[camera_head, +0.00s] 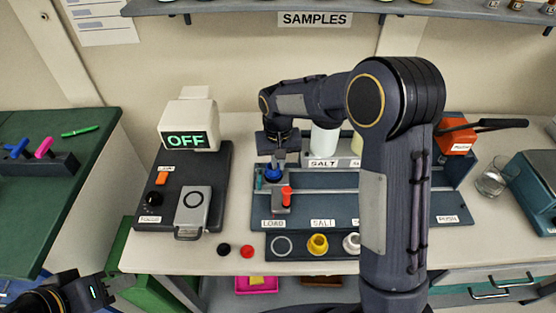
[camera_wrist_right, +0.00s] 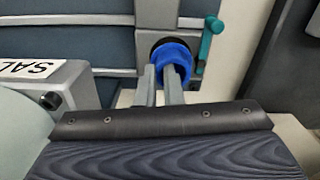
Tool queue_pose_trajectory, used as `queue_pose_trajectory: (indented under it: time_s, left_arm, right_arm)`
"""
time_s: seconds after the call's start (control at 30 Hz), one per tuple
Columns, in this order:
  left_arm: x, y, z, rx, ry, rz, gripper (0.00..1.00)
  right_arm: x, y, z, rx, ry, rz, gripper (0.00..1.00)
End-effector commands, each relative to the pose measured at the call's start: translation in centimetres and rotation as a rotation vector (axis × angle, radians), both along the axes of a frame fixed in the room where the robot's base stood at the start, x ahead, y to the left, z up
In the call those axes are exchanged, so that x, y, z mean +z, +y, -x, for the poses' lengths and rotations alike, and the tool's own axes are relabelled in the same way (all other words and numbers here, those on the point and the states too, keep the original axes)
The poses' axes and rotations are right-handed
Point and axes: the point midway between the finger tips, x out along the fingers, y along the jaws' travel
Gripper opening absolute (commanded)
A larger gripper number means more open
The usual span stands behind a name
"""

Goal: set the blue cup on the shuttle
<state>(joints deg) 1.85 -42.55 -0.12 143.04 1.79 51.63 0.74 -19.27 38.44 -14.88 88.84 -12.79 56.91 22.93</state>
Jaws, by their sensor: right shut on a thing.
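The blue cup (camera_head: 273,175) is at the left end of the dark blue rail station, near the LOAD label. My right gripper (camera_head: 277,160) reaches down over it. In the right wrist view the two fingers (camera_wrist_right: 164,82) are shut on the blue cup (camera_wrist_right: 174,54). The cup is over or against a dark round spot on a grey piece (camera_wrist_right: 157,14), which looks like the shuttle; whether it rests there I cannot tell. In the head view a grey block with a red knob (camera_head: 287,193) stands just in front. My left gripper (camera_head: 122,282) is low at left, away from the cup.
A teal lever (camera_wrist_right: 211,38) stands beside the cup. A front rack (camera_head: 262,254) holds a yellow cup (camera_head: 317,243) and a white cup (camera_head: 351,243). A machine reading OFF (camera_head: 187,140) stands left. My right arm hides part of the station. A glass (camera_head: 491,180) stands right.

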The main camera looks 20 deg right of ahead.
Motion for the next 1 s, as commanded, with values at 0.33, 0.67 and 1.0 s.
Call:
queue_pose_trajectory:
  time_s: [0.33,0.67,1.0]
  left_arm:
    - [-0.01,0.0,0.0,0.0,0.0,0.0,0.36]
    - [-0.16,0.0,-0.01,0.0,0.0,0.0,0.36]
    - [-0.53,0.0,0.0,0.0,0.0,0.0,0.36]
  right_arm:
    - [-0.04,0.0,0.0,0.0,0.0,0.0,0.0]
    - [-0.23,0.01,0.0,0.0,0.0,0.0,0.0]
    - [-0.77,0.0,0.0,0.0,0.0,0.0,0.0]
